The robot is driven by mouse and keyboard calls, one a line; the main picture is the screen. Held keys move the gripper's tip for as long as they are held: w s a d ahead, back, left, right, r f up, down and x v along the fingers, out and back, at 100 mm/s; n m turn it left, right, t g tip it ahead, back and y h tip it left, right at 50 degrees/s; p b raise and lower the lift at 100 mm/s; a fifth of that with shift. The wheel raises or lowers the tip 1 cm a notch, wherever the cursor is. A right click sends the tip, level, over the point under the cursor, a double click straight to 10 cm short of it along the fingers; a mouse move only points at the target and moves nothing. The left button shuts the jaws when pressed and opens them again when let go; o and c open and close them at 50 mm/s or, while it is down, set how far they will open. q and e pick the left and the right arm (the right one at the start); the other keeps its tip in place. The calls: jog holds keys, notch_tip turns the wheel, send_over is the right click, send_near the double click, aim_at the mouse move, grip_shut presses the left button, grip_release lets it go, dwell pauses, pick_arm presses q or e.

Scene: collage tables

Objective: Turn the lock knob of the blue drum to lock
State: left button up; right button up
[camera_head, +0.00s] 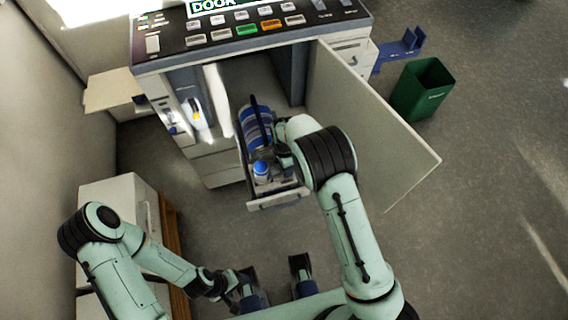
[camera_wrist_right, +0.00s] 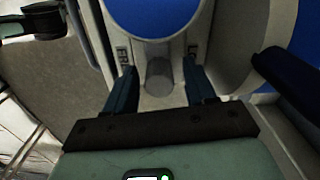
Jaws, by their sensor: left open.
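The blue drum (camera_head: 256,127), with pale bands, lies in the pulled-out drawer of the open machine. Its blue end shows at the top of the right wrist view (camera_wrist_right: 155,14). Below it there is a grey rounded part that looks like the lock knob (camera_wrist_right: 159,78), with partly hidden lettering on both sides. My right gripper (camera_wrist_right: 161,92) has its fingers apart, one on each side of this part, with gaps visible. My left gripper (camera_head: 275,280) is open and empty at the bottom, away from the drum.
The machine's large open door (camera_head: 370,125) is close to the right of my right arm. A green bin (camera_head: 422,88) stands beyond it. A white cabinet (camera_head: 120,195) is at left.

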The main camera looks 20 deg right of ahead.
jog(key=shift+r, duration=0.1)
pick_arm(q)
jog(key=shift+s+r+p, duration=0.25)
jog(key=shift+r+p, duration=0.45)
jog(key=shift+p, duration=0.15)
pick_arm(e)
notch_tip(320, 180, up, 13)
jog(key=shift+r, duration=0.1)
